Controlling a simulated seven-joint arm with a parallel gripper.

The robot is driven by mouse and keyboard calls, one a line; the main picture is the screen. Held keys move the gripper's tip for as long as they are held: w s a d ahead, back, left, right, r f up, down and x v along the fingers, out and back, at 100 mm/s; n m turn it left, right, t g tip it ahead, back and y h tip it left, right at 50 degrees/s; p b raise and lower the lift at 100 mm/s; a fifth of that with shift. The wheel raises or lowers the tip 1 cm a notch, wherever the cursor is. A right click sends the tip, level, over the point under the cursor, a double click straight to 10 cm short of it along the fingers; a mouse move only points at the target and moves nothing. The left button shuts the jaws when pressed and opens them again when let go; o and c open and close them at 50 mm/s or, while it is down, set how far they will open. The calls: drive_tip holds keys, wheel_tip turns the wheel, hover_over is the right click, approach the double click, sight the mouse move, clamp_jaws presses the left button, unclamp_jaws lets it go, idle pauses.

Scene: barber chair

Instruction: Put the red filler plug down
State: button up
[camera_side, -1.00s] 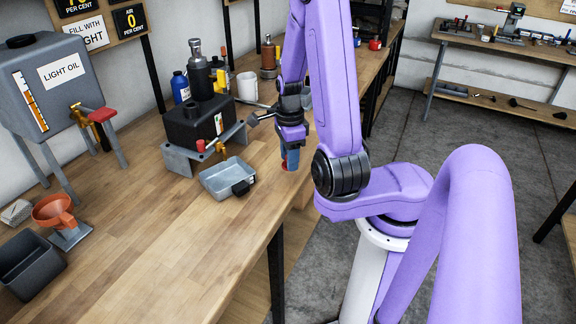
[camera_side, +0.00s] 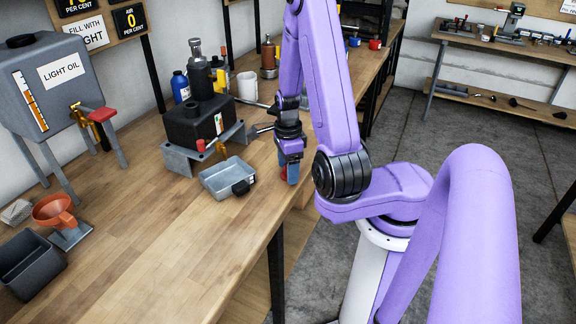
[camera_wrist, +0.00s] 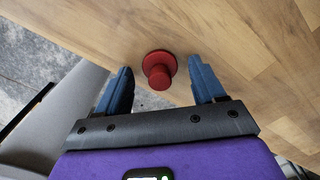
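The red filler plug (camera_wrist: 160,70) stands on the wooden bench top in the wrist view, its round flange and narrower knob showing. My gripper (camera_wrist: 159,66) is open, with one blue finger on each side of the plug. A gap shows between each finger and the plug. In the side view my gripper (camera_side: 288,180) is down low at the bench's right edge. The fingers mostly hide the plug there, with only a bit of red showing.
A grey tray (camera_side: 228,178) lies left of my gripper. Behind it a black box (camera_side: 190,128) sits on a grey metal stand (camera_side: 178,160). The bench edge is close on the right. Bare bench (camera_side: 160,225) lies at the front left.

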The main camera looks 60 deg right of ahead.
wheel_tip(320, 180, up, 12)
drive_tip(key=w+a+r+n, duration=0.2)
drive_tip(key=w+a+n, duration=0.3)
drive_tip(key=a+n, duration=1.1)
drive_tip(key=s+r+n, duration=0.1)
drive_tip(key=s+n, duration=1.7)
drive_tip(key=n, duration=0.5)
drive_tip(key=shift+a+r+n, duration=0.2)
drive_tip(key=shift+r+n, duration=0.05)
drive_tip(key=shift+n, duration=0.05)
